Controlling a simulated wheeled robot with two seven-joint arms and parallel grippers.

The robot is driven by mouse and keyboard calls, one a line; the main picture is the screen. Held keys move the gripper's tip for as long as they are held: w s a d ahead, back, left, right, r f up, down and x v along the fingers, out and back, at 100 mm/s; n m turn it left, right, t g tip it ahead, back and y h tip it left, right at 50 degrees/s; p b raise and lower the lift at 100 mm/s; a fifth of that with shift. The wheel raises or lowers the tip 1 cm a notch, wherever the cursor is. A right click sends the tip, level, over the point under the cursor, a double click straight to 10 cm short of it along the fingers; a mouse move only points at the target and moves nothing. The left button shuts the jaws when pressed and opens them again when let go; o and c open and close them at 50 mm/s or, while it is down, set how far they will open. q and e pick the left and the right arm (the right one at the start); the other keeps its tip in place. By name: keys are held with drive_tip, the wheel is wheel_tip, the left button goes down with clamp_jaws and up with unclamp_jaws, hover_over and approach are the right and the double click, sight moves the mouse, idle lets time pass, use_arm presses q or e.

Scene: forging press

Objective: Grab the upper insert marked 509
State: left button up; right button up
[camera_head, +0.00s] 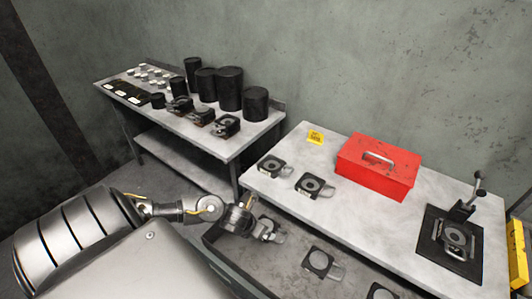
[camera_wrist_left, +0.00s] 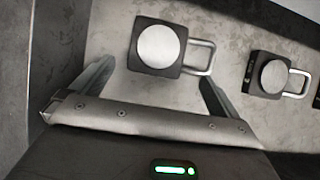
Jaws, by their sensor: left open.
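Dark square inserts with pale round faces and metal loop handles lie in the lower tray. In the left wrist view one insert (camera_wrist_left: 160,46) lies just beyond and partly between my open, empty left gripper (camera_wrist_left: 155,80). A second insert (camera_wrist_left: 272,76) lies to its right. In the head view my left gripper (camera_head: 262,226) is over the tray's left end and partly covers an insert (camera_head: 276,237) there. Another tray insert (camera_head: 319,261) is further right. Two similar inserts (camera_head: 272,167) (camera_head: 314,186) sit on the table above. I cannot read 509 on any insert. My right gripper is not in view.
The tray (camera_head: 290,262) runs under the front edge of the table (camera_head: 345,215). A red toolbox (camera_head: 376,168), a yellow tag (camera_head: 315,136) and a black lever fixture (camera_head: 446,252) stand on the table. A back bench (camera_head: 235,143) holds black cylinders and small parts.

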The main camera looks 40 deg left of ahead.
sight(270, 231)
use_arm(q)
drive_tip(key=shift+x, duration=0.85)
drive_tip(key=shift+w+a+f, duration=0.1)
drive_tip(key=shift+w+f, duration=0.15)
drive_tip(key=shift+w, duration=0.05)
drive_tip(key=x, duration=0.4)
drive_tip(key=shift+w+a+f+p, duration=0.15)
drive_tip(key=shift+w+a+p, duration=0.05)
drive_tip(key=shift+p, duration=0.2)
drive_tip(key=c, duration=1.8)
drive_tip(key=shift+w, duration=0.15)
drive_tip(key=shift+c, duration=0.8)
